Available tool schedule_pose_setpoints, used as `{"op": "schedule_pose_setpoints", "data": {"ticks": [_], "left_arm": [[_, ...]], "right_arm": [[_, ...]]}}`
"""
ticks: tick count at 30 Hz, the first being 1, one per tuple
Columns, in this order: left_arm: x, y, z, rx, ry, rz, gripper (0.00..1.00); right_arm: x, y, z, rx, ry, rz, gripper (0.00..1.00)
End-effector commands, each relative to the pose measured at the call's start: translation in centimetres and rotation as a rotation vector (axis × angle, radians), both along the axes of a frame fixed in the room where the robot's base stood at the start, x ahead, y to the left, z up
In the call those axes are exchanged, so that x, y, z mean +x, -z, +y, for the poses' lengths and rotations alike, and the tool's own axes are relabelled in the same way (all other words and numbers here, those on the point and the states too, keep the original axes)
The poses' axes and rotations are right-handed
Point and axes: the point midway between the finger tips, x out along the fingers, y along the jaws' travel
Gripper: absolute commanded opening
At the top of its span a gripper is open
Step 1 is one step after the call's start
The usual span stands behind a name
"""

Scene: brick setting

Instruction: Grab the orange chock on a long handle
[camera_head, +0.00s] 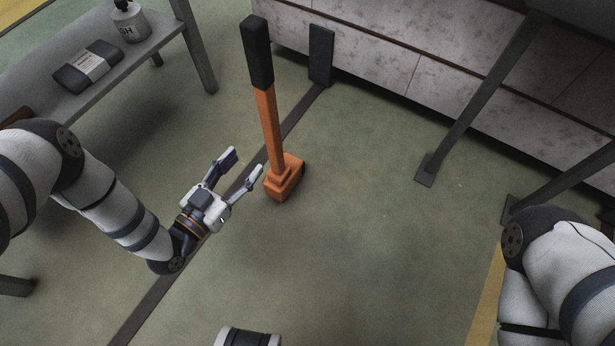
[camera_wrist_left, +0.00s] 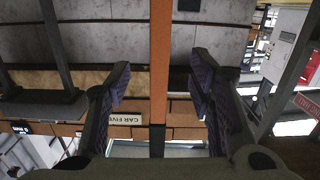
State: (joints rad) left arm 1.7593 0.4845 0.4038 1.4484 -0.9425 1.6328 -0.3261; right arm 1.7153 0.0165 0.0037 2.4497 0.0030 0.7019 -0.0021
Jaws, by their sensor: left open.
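The orange chock (camera_head: 286,180) stands on the floor in the head view, with a long upright orange handle (camera_head: 269,125) that ends in a black grip (camera_head: 256,52). My left gripper (camera_head: 244,166) is open, its fingers pointing toward the handle from the left. In the left wrist view the orange handle (camera_wrist_left: 160,60) runs down the picture between the two open fingers of my left gripper (camera_wrist_left: 160,88). I cannot tell how far beyond the fingertips it is. My right arm shows at the right edge of the head view, but its gripper is out of view.
A grey bench (camera_head: 150,45) at the upper left holds a dark labelled packet (camera_head: 88,67) and a white bottle (camera_head: 131,22). A panelled wall (camera_head: 400,70) runs behind the chock. Dark metal legs (camera_head: 470,105) stand at the right. The floor right of the chock is clear.

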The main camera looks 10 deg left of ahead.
Motion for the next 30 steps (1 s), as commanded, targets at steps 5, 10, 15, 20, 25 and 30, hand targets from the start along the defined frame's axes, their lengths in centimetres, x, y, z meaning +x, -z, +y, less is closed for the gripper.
{"op": "schedule_pose_setpoints", "data": {"ticks": [5, 10, 15, 20, 25, 30], "left_arm": [[2.6, -0.1, 0.3, 0.010, -0.003, -0.082, 0.48], [6.1, -0.2, -1.1, 0.010, -0.003, -0.078, 0.48], [8.1, -0.3, -2.0, 0.009, -0.002, -0.077, 0.48], [10.8, -0.4, -3.6, 0.010, -0.002, -0.075, 0.48], [12.1, -0.6, -4.1, 0.009, -0.002, -0.074, 0.48], [12.1, -0.7, -4.0, 0.009, -0.002, -0.074, 0.46]], "right_arm": [[-0.4, 1.1, 0.0, 0.001, -0.002, 0.023, 0.40], [-0.8, 1.7, -0.1, 0.002, -0.004, 0.041, 0.40], [-1.0, 2.1, -0.1, 0.003, -0.006, 0.054, 0.40], [-1.4, 2.9, -0.1, 0.004, -0.008, 0.076, 0.40], [-1.6, 3.0, -0.2, 0.004, -0.009, 0.084, 0.40], [-1.6, 3.0, -0.2, 0.004, -0.009, 0.083, 0.40]]}}
